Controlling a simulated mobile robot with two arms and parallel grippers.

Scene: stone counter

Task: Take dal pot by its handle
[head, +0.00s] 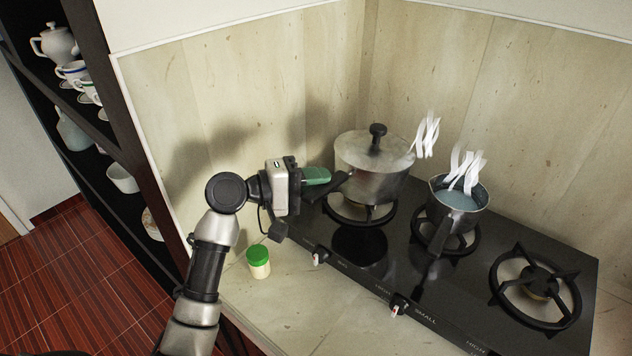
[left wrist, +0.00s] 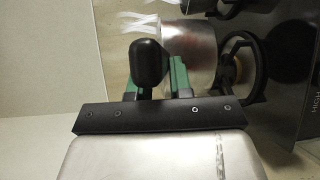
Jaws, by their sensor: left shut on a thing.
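The dal pot (head: 372,178) is a large metal pot with a lid and a black knob, on the back left burner of the black stove. Its dark handle points left toward my left gripper (head: 326,178). My left gripper, with green fingers, is shut on that handle. In the left wrist view the black handle end (left wrist: 148,62) sits between the two green fingers, and the pot's metal side (left wrist: 190,45) shows behind. My right gripper is not in view.
A smaller open saucepan (head: 457,205) with pale liquid steams on the middle burner. The right burner (head: 537,290) is empty. A green-lidded jar (head: 258,262) stands on the counter left of the stove (head: 362,244). A dark shelf (head: 128,140) with crockery stands at left.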

